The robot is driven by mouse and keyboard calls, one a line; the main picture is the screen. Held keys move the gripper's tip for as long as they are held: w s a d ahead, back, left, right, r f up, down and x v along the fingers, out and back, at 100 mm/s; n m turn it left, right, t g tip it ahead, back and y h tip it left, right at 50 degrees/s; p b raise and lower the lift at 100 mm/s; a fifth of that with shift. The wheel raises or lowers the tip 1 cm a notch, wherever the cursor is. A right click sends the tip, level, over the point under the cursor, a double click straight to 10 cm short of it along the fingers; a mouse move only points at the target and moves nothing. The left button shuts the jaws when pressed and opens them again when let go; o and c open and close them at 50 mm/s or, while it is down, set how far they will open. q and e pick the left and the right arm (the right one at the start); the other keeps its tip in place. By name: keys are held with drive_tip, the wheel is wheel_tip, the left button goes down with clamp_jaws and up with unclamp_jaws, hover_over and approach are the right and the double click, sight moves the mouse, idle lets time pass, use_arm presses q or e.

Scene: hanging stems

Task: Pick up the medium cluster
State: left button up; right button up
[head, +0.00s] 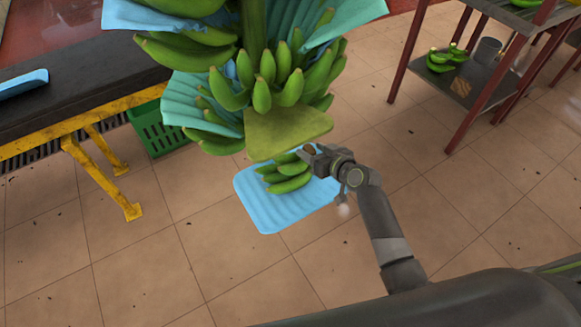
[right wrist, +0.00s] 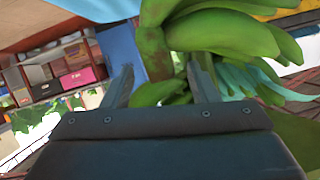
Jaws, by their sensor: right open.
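A green banana cluster (head: 287,178) shows against a blue padded sheet (head: 262,214), below the hanging banana stem; I cannot tell whether it rests on the sheet. My right gripper (head: 309,154) is at the cluster's upper right end. In the right wrist view, the gripper (right wrist: 162,82) is open, with a thick green stalk (right wrist: 154,50) and green bananas (right wrist: 225,34) just beyond and between its fingers. I cannot tell whether the fingers touch them. The hanging stem carries several green clusters (head: 265,82) with blue sheets between them. My left gripper is out of view.
A green wedge-shaped piece (head: 288,131) hangs under the stem, close above my right gripper. A dark bench with a yellow frame (head: 62,146) and a green crate (head: 160,130) stand at left. A metal shelf (head: 470,84) with bananas stands at upper right. Tiled floor is clear in front.

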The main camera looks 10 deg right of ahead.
drive_tip(key=shift+w+f, duration=0.1)
clamp_jaws()
drive_tip(key=shift+w+a, duration=0.1)
idle(0.4)
drive_tip(key=shift+r, duration=0.25)
